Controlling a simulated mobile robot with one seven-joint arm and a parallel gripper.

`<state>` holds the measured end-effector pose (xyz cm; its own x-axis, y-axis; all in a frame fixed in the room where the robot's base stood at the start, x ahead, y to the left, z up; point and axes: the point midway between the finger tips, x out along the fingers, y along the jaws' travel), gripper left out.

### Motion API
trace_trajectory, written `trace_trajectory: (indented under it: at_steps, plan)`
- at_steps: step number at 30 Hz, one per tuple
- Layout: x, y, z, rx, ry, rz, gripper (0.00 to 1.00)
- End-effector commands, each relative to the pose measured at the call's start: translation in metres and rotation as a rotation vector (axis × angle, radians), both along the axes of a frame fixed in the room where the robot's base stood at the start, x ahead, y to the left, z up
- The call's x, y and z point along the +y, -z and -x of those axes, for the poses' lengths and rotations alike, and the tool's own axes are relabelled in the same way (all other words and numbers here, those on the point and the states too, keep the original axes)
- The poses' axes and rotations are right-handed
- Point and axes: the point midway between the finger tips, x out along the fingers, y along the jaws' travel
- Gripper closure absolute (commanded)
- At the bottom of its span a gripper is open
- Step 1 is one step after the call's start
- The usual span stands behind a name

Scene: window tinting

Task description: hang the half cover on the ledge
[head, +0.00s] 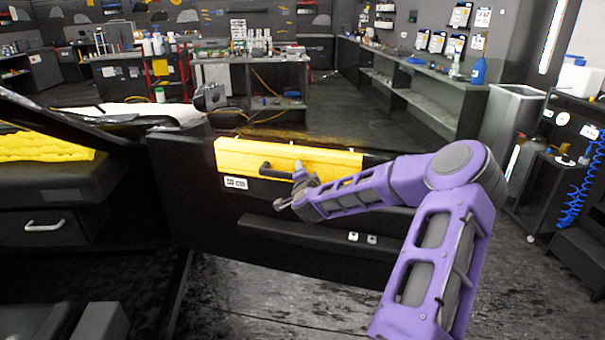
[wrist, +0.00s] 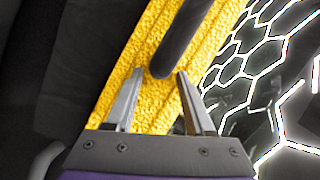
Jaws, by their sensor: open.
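The half cover (head: 240,157) is a long yellow strip with a textured surface. It lies along the top ledge of the black door panel (head: 185,175); my arm hides part of its right side. It also fills the middle of the wrist view (wrist: 150,30). A black handle (head: 276,169) sits on its front face and shows as a dark bar in the wrist view (wrist: 185,38). My gripper (wrist: 159,76) is open, with the rounded end of the handle between or just beyond its fingertips. Contact cannot be told. In the head view my gripper (head: 298,177) is right of the handle.
A second yellow textured piece (head: 45,147) lies on the dark interior at the left. A black armrest (head: 310,240) juts from the lower door. Workbenches (head: 425,85) and a loaded cart (head: 565,150) stand behind and right. Bare floor (head: 510,290) lies to the right.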

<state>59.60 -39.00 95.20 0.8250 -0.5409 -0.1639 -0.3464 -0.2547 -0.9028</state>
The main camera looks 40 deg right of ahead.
Motion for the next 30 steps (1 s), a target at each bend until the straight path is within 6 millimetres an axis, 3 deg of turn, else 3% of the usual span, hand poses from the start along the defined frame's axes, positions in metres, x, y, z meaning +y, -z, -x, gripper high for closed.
trace_trajectory:
  at_steps: [8,24,30]
  plan:
    - [0.011,-0.005,0.017,0.001,-0.002,0.003,0.46]
    - [0.075,-0.024,0.116,0.002,-0.001,0.003,0.46]
    - [0.090,-0.028,0.138,0.000,0.001,0.001,0.46]
